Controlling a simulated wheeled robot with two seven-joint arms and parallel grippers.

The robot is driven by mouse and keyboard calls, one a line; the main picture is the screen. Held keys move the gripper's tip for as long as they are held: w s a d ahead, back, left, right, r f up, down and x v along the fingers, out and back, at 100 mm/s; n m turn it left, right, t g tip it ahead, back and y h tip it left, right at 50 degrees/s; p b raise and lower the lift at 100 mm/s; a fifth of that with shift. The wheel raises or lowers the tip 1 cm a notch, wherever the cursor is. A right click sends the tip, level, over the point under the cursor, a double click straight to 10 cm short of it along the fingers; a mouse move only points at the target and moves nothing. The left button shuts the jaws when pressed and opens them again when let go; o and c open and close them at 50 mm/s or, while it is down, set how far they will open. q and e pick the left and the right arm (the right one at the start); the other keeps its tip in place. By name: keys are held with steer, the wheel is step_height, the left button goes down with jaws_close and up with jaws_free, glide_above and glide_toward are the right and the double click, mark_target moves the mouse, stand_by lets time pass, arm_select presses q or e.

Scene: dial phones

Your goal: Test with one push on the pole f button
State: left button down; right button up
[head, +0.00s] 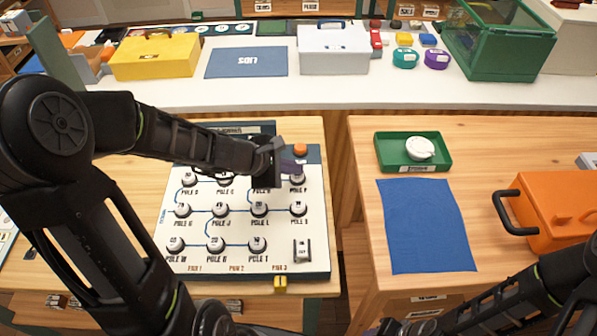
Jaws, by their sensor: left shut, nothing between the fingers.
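The white button board (238,235) lies on the wooden table with rows of round, dark-based knobs joined by blue lines. The labels are small; the top right knob (297,179) appears to read pole F, but I cannot be sure. My left gripper (293,166) is shut and empty at the board's upper right. Its tips are over or just behind that knob, and I cannot tell whether they touch it. The gripper and forearm hide part of the board's top row and back edge. My right arm shows at the bottom right, with its gripper out of view.
An orange button (300,149) is at the board's back right corner, close to my left gripper. A white rocker switch (302,250) is at the lower right. A gap separates the right table, with a green tray (439,161), blue cloth (427,225) and orange case (552,212).

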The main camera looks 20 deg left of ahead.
mark_target(294, 177)
arm_select(q)
steer(key=shift+r+p, duration=0.5)
steer(key=shift+r, duration=0.2)
step_height(294, 177, up, 6)
steer(key=p, duration=0.5)
stand_by(0.8)
